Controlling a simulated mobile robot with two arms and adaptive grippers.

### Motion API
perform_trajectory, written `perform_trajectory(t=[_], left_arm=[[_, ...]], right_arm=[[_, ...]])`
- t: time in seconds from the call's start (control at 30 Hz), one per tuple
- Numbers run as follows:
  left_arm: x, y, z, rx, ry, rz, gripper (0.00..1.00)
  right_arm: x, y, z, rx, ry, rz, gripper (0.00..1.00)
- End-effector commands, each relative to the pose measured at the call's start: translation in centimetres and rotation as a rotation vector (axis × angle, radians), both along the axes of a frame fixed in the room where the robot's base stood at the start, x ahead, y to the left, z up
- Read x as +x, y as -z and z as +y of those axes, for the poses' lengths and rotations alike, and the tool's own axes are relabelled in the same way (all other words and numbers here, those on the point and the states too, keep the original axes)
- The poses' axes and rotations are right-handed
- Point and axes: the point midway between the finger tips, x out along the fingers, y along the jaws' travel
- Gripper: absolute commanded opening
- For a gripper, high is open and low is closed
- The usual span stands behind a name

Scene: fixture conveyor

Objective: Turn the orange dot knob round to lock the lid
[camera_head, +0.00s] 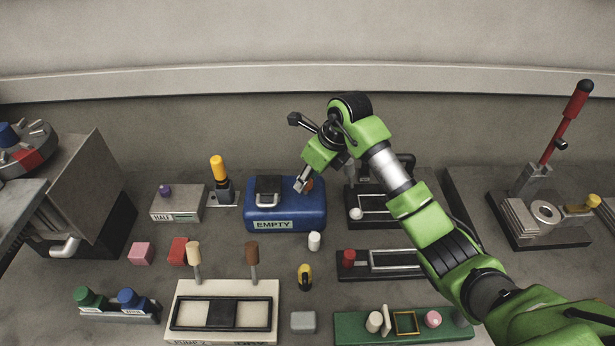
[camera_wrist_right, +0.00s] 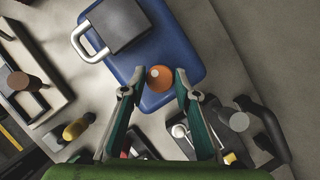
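The blue box labelled EMPTY (camera_head: 305,222) stands mid-table. Its dark grey lid (camera_head: 268,186) with a metal handle lies flat on top and also shows in the wrist view (camera_wrist_right: 121,22). The orange knob (camera_wrist_right: 159,79) is on the box beside the lid and has a small pale dot on its upper left. In the head view the knob (camera_head: 309,185) is partly hidden by my right gripper (camera_head: 302,185). In the wrist view my right gripper (camera_wrist_right: 160,75) is open, its fingertips on both sides of the knob with small gaps. My left gripper is out of view.
A red-handled lever press (camera_head: 565,125) stands far right.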

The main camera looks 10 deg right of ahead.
Motion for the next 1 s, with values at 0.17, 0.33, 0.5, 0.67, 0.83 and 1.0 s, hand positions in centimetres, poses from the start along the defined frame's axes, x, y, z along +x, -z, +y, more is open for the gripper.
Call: perform_trajectory(t=[0.17,0.33,0.5,0.67,0.83,1.0], left_arm=[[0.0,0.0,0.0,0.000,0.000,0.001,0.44],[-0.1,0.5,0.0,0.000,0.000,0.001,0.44],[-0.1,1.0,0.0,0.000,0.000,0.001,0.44],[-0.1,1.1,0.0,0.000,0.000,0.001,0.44],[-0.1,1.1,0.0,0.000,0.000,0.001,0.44],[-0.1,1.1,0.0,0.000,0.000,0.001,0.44]], right_arm=[[0.0,0.0,0.0,0.000,0.000,0.000,0.04],[0.1,0.0,-0.1,-0.005,0.032,-0.004,0.04],[0.1,0.0,-0.1,-0.004,0.105,-0.005,0.04],[0.0,-0.1,0.0,0.000,0.135,-0.002,0.04],[0.0,-0.1,0.1,0.001,0.136,-0.001,0.04],[0.0,-0.1,0.0,0.001,0.135,0.000,0.42]])
